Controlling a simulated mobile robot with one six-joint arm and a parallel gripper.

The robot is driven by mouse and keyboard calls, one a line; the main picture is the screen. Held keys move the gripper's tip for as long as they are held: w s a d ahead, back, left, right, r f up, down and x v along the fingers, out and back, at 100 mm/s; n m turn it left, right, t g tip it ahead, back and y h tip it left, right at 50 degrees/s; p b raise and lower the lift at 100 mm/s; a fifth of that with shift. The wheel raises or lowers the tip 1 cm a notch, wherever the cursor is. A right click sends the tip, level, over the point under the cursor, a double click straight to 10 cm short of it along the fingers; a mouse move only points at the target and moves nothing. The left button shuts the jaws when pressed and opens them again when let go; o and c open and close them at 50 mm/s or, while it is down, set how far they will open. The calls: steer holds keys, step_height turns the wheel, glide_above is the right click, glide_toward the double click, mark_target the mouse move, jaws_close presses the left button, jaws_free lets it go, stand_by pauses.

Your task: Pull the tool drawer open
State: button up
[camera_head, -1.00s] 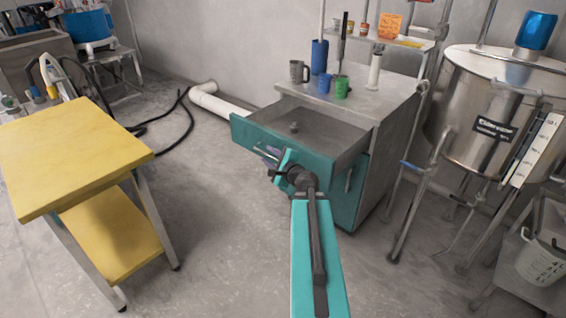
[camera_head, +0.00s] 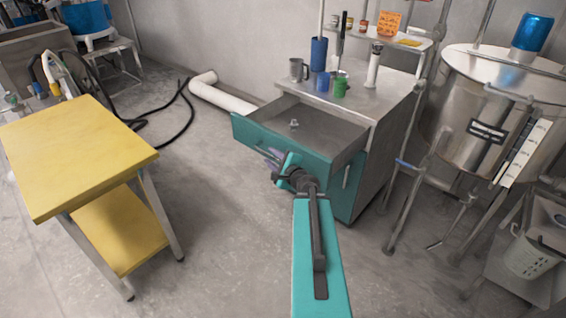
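The teal-fronted tool drawer (camera_head: 300,144) stands pulled well out of the grey-topped cabinet (camera_head: 393,100). Its grey interior shows, with one small object (camera_head: 294,123) lying near the middle. My gripper (camera_head: 273,163) is at the drawer's front face, by the handle area. My teal arm link runs up to it from the bottom of the picture. The fingers are small and overlap the drawer front, so I cannot tell whether they are closed on the handle.
Cups and a blue cylinder (camera_head: 318,54) stand on the cabinet top. A yellow table (camera_head: 75,150) is at left, with clear floor between it and the drawer. A steel tank (camera_head: 480,90) on legs stands at right. A white pipe (camera_head: 222,96) and black hose lie behind.

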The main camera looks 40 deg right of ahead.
steer(key=shift+s+r+p, duration=0.2)
steer(key=shift+p, duration=0.4)
steer(key=p+v, duration=0.8)
steer(key=p, duration=0.5)
stand_by(0.3)
steer(key=shift+s, duration=0.1)
stand_by(0.5)
